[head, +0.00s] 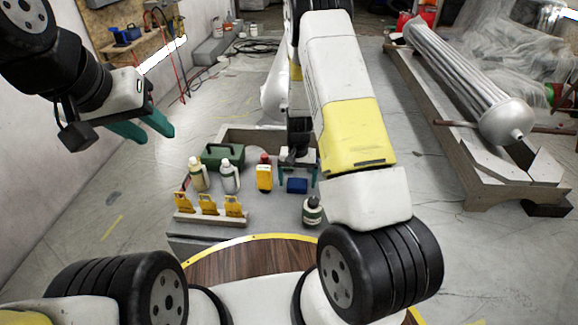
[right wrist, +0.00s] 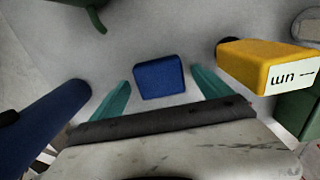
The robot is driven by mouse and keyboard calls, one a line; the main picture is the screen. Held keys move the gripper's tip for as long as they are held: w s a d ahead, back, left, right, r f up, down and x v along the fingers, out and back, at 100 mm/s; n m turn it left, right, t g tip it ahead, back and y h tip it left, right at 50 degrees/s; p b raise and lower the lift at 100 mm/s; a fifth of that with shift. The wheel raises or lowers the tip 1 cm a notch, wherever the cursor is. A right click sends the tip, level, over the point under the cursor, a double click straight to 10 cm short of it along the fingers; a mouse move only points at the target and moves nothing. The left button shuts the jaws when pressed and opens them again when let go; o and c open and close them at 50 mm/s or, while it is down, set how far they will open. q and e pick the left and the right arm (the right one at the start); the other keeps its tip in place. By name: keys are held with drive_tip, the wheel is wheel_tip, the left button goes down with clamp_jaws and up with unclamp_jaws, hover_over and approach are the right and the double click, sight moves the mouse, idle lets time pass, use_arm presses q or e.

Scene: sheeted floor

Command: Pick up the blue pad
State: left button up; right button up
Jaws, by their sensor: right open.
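The blue pad (head: 297,186) is a small blue block on the grey work surface, to the right of the yellow bottle. In the right wrist view the blue pad (right wrist: 159,77) shows between the two teal fingers, with a gap on each side. My right gripper (head: 297,176) is open at the pad, and its spread fingers (right wrist: 160,84) do not touch it. My left gripper (head: 158,136) is raised at the upper left, away from the objects, its two teal fingers apart with nothing between them.
A yellow bottle with a red cap (head: 264,177) stands close left of the pad; two pale bottles (head: 230,178) and a green box (head: 222,155) are further left. A dark green-and-white bottle (head: 312,211) stands in front. A rack of yellow pieces (head: 207,205) is front left.

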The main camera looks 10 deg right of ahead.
sight(297, 183)
drive_tip(key=c, duration=1.5)
drive_tip(key=shift+o, duration=0.2)
wheel_tip(297, 183, up, 10)
